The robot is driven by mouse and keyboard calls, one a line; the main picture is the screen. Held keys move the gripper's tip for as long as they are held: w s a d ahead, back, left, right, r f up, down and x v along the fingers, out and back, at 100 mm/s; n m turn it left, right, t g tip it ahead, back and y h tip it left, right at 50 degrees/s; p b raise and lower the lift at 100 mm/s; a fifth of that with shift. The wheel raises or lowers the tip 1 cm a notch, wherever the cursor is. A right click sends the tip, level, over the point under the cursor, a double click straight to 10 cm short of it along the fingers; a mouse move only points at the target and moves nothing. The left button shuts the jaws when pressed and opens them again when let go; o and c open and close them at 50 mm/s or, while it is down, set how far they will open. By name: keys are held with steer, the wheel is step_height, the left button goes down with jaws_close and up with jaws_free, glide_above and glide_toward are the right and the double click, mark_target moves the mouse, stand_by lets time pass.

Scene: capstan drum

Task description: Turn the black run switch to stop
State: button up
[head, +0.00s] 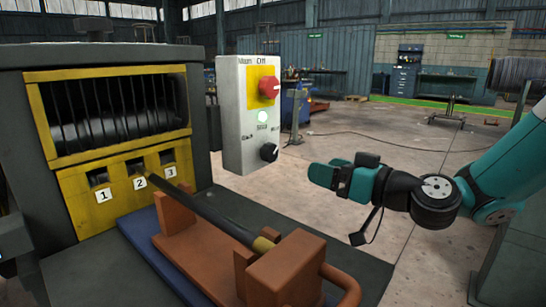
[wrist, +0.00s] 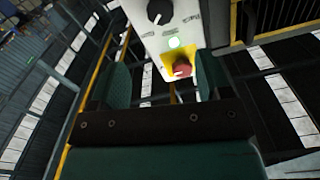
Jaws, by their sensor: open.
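The black run switch (head: 268,152) is a round knob low on the front of a pale grey control box (head: 232,125). It also shows in the wrist view (wrist: 159,12), at the top edge and partly cut off. It carries a small white mark, but I cannot tell its exact setting. My gripper (head: 318,176) is to the right of the box in the head view, apart from it. In the wrist view my gripper (wrist: 162,78) has its two green fingers spread wide, with nothing held between them.
A red knob (head: 269,87) on a yellow plate and a lit green lamp (head: 263,117) sit above the switch. A caged drum machine (head: 110,110) stands left. A dark bar (head: 205,208) lies across an orange-brown stand (head: 172,236) below the box. Open floor lies to the right.

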mark_target(273, 155)
steer(key=p+x, duration=0.2)
steer(key=x, duration=1.2)
steer(key=shift+p, duration=0.35)
steer(key=shift+c, duration=0.4)
steer(key=c, duration=0.8)
steer(key=shift+c, duration=0.2)
